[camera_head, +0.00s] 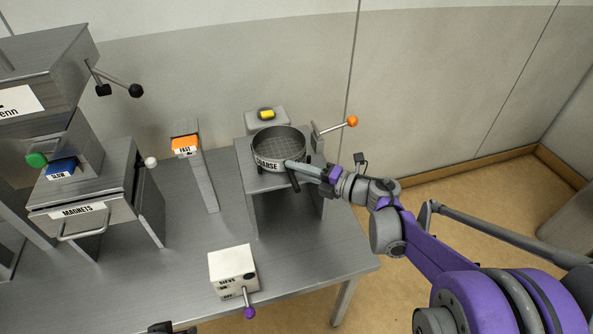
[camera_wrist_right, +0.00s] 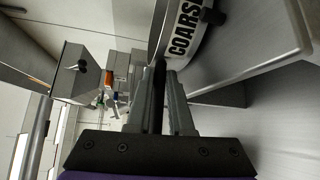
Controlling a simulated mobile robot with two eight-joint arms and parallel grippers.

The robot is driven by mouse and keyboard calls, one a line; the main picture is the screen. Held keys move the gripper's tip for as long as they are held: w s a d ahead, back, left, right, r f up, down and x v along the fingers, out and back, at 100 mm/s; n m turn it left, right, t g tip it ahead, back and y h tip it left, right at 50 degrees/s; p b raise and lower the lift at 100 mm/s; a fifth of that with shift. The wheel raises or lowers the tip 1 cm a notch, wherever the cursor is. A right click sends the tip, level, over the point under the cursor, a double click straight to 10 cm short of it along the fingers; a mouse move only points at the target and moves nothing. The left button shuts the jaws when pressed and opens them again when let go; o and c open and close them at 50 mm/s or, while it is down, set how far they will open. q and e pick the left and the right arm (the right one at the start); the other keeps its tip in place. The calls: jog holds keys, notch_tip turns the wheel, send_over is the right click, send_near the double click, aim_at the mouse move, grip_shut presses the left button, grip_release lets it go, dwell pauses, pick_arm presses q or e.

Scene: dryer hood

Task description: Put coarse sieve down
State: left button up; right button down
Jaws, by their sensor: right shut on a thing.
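The coarse sieve (camera_head: 278,148) is a round grey metal pan with a mesh floor and a white label reading COARSE. It sits level on or just above the top of a metal stand (camera_head: 247,178); I cannot tell if it touches. My right gripper (camera_head: 293,167) reaches in from the right and is shut on the sieve's dark handle. In the right wrist view the fingers (camera_wrist_right: 160,85) close around the dark handle, and the sieve's labelled wall (camera_wrist_right: 186,32) is just beyond. My left gripper's fingers are not visible.
Behind the sieve is a grey block with a yellow button (camera_head: 266,114). An orange-knobbed lever (camera_head: 351,121) stands at the stand's right. A white switch box (camera_head: 232,270) is in front, a FAST post (camera_head: 187,148) and MAGNETS drawer (camera_head: 80,210) left. Bare table lies between.

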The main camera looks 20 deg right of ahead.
jog(key=shift+f, duration=0.25)
jog(key=c, duration=0.8)
grip_release()
jog(key=v, duration=1.1)
jog(key=d+r+m+t+h, duration=0.3)
jog(key=m+h, duration=0.4)
jog(key=m, duration=0.2)
jog(key=d+r+m+t+h, duration=0.2)
jog(key=r+m+t+h, duration=0.15)
jog(key=m+h, duration=0.4)
jog(key=s+a+f+m+g+y, duration=0.1)
jog(key=s+a+f+m+g, duration=0.2)
jog(key=s+f, duration=0.3)
jog(key=s+a+f+m+g+y, duration=0.1)
jog(key=s+a+f+m+g, duration=0.2)
jog(key=s+f+m+g, duration=0.2)
jog(key=s+a+f+m+g+y, duration=0.1)
jog(key=s+a+f+m+g, duration=0.2)
jog(key=s+f, duration=0.6)
jog(key=shift+s+a+f+m+g+b, duration=0.1)
jog(key=shift+s+a+m+g+b, duration=0.15)
jog(key=shift+g, duration=0.4)
jog(key=shift+a+f+m+g+b, duration=0.15)
jog(key=shift+m+g, duration=0.15)
jog(key=shift+g, duration=0.3)
